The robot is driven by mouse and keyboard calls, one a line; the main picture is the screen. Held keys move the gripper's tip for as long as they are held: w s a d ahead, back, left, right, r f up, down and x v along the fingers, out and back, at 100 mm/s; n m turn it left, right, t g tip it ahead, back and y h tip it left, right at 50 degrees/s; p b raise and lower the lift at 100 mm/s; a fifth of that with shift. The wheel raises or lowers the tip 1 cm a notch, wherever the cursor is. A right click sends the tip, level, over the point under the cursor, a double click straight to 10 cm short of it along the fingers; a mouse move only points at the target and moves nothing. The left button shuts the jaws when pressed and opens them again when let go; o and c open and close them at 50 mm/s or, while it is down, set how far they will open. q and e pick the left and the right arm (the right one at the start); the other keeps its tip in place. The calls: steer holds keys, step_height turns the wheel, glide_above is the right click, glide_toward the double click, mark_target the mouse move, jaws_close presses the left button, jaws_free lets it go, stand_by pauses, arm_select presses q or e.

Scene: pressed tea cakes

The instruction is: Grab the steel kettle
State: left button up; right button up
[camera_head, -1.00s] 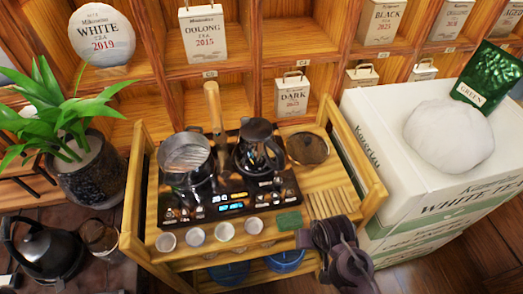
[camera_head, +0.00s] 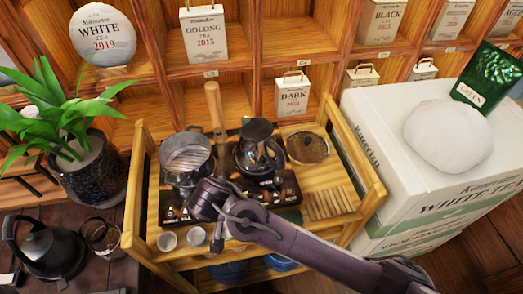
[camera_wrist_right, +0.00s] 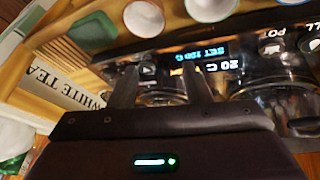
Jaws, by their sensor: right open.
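A dark, shiny steel kettle (camera_head: 257,148) with a black handle stands on the right side of the black two-burner stove (camera_head: 290,191). To its left on the stove is a silvery pot (camera_head: 186,155) with a ridged top. My right arm (camera_head: 275,232) reaches in from the lower right, its wrist over the stove's front, covering part of the control panel. In the right wrist view my right gripper (camera_wrist_right: 160,84) is open and empty, its fingers over the lit panel (camera_wrist_right: 195,56). No fingertip contact with the kettle shows. My left gripper is not in view.
White cups (camera_head: 167,241) line the cart's front edge. A round strainer (camera_head: 307,147) and wooden slats (camera_head: 328,203) lie right of the stove. A wooden handle (camera_head: 214,108) rises behind it. A black kettle (camera_head: 45,245) stands far left. White boxes (camera_head: 400,150) block the right.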

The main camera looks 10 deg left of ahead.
mark_target(279, 164)
steer(key=w+d+r+m+t+h, duration=0.1)
steer(key=w+t+h, duration=0.1)
steer(key=w, duration=0.1)
steer(key=w+d+r+m+t+h, duration=0.1)
steer(key=w+d+r+t+h, duration=0.1)
steer(key=w+d+r+m+t+h, duration=0.1)
steer(key=w+d+h, duration=0.1)
steer(key=w, duration=0.1)
steer(key=shift+w+d+r+m+t, duration=0.25)
steer(key=shift+w+m+t, duration=0.1)
steer(key=shift+m+t, duration=0.05)
steer(key=shift+w+d, duration=0.15)
steer(key=shift+w, duration=0.05)
steer(key=b+x, duration=0.2)
steer(key=b, duration=0.1)
steer(key=shift+f+b, duration=0.15)
steer(key=shift+b, duration=0.15)
steer(key=shift+w+d+b, duration=0.25)
steer(key=shift+w+b, duration=0.05)
steer(key=shift+b, duration=0.15)
steer(key=w+b, duration=0.1)
steer(key=b, duration=0.1)
steer(key=w+d+f+b, duration=0.1)
steer(key=b, duration=0.2)
steer(key=shift+w, duration=0.1)
steer(key=shift+w+d+h, duration=0.3)
steer(key=shift+w+d, duration=0.1)
steer(key=shift+w, duration=0.3)
steer(key=shift+w+d+f, duration=0.1)
steer(key=shift+w+d, duration=0.15)
